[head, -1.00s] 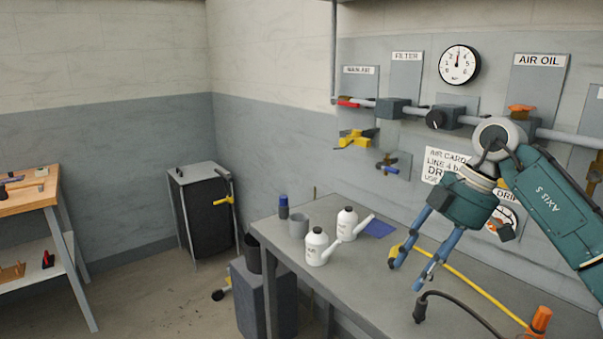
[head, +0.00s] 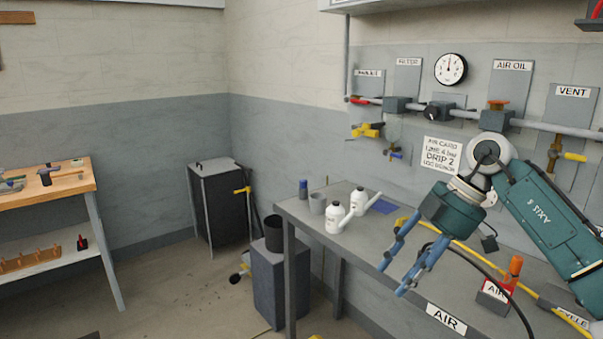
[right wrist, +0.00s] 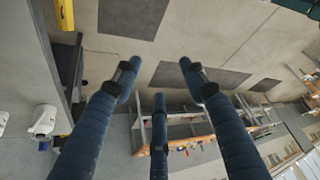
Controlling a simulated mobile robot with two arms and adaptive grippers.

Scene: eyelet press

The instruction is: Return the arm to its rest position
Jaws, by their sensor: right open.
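My right arm (head: 545,215) comes in from the right edge of the head view, teal with a grey joint. Its gripper (head: 393,280) points down and to the left, with blue fingers spread and nothing between them. In the picture it lies over the grey workbench (head: 330,255), right of two white bottles with spouts. The right wrist view shows the same open fingers (right wrist: 160,72) with empty space and floor beyond. My left gripper is in neither view.
A black cabinet (head: 222,205) and a wooden bench (head: 45,187) stand left, with open floor between.

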